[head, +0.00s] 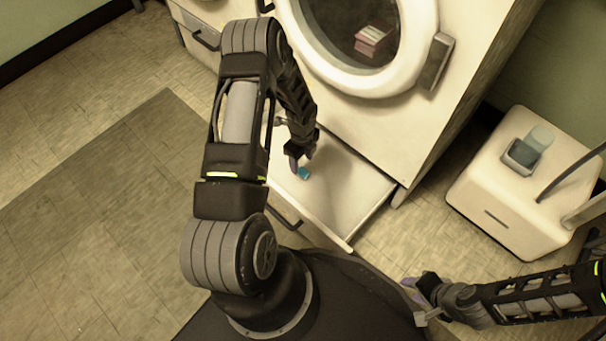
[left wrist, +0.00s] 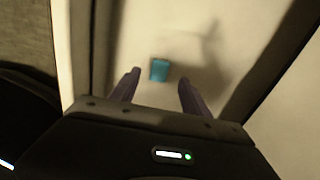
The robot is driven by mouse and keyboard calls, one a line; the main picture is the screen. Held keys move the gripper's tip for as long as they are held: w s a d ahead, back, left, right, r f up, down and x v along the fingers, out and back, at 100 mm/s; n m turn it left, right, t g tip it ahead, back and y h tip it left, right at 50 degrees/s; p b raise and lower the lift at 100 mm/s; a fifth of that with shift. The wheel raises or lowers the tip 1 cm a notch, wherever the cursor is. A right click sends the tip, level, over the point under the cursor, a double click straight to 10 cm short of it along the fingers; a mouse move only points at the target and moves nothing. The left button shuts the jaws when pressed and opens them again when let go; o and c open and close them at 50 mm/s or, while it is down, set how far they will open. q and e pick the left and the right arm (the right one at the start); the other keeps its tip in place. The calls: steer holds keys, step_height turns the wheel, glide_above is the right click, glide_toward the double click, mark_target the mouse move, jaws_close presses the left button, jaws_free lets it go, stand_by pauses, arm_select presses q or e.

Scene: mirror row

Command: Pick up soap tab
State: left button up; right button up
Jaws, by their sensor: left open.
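The soap tab (head: 303,173) is a small teal block lying in the open white drawer (head: 345,200) under the washing machine. It also shows in the left wrist view (left wrist: 159,70), flat on the drawer floor, just beyond the fingertips and between their lines. My left gripper (head: 297,163) reaches down into the drawer right by the tab. In the left wrist view its two fingers (left wrist: 156,80) are apart with nothing between them. My right gripper (head: 412,300) is at the lower right, away from the drawer; its jaws are too small to judge.
The washing machine (head: 425,120) has a round door with a red and pink item (head: 370,40) behind its glass. Drawer walls stand close around my left gripper. Floor at the left is clear.

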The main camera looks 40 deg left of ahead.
mark_target(302, 171)
arm_select(q)
step_height(302, 171, down, 5)
steer(key=b, duration=0.2)
steer(key=shift+f+b, duration=0.15)
steer(key=shift+b, duration=0.25)
steer(key=shift+c, duration=0.5)
jaws_close()
stand_by(0.4)
